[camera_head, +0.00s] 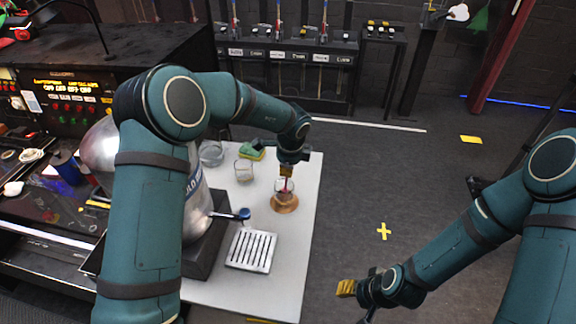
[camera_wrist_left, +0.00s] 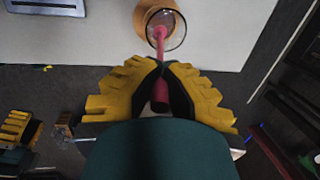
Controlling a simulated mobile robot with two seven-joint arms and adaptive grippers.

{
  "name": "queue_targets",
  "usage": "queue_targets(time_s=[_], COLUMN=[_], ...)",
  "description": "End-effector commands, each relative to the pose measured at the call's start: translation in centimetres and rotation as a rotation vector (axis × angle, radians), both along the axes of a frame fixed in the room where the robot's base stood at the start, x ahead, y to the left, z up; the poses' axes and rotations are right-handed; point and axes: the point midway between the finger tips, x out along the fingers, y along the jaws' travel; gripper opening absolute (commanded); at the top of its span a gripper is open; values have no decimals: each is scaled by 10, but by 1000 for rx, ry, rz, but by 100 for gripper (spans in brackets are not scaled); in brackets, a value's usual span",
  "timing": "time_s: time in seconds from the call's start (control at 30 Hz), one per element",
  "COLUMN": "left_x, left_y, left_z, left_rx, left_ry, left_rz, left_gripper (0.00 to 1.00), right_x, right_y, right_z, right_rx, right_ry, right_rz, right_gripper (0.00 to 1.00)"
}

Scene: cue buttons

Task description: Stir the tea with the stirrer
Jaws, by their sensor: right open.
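My left gripper (camera_head: 287,171) is shut on a pink-red stirrer (camera_wrist_left: 161,92) above the white table. In the left wrist view its yellow fingers (camera_wrist_left: 162,72) close around the stirrer's shaft. The stirrer reaches down into a glass tea cup (camera_head: 283,187); the cup's round rim (camera_wrist_left: 168,28) shows in the left wrist view. The cup stands on a round wooden saucer (camera_head: 285,206). The tea's level is too small to make out. My right gripper (camera_head: 347,288) is open and empty, off to the right of the table over the floor.
A silver urn (camera_head: 197,205) with a blue tap handle (camera_head: 243,214) stands left of the cup, and a slotted metal drip tray (camera_head: 251,250) lies in front. Behind are an empty glass (camera_head: 244,170), a glass bowl (camera_head: 211,153) and a green-yellow sponge (camera_head: 251,152). The table's right edge is close.

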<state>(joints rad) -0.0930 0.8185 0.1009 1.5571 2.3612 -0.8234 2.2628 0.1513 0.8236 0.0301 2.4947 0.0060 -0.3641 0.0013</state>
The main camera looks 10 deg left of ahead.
Motion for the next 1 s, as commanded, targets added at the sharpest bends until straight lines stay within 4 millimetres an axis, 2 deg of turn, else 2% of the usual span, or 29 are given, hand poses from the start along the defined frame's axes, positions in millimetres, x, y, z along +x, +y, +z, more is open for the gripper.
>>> queue_targets(time_s=[0.6, 1.0], left_x=[8, 9], left_y=[4, 5], left_z=[-43, -51], left_rx=[0, 0], left_ry=[1, -1], left_rz=[1, 1], left_gripper=[0, 0], right_x=[1, 1], right_y=[1, 1], right_z=[-18, -21], right_rx=[-3, -4], right_ry=[1, 1], right_rz=[0, -1], right_gripper=[47, 47])
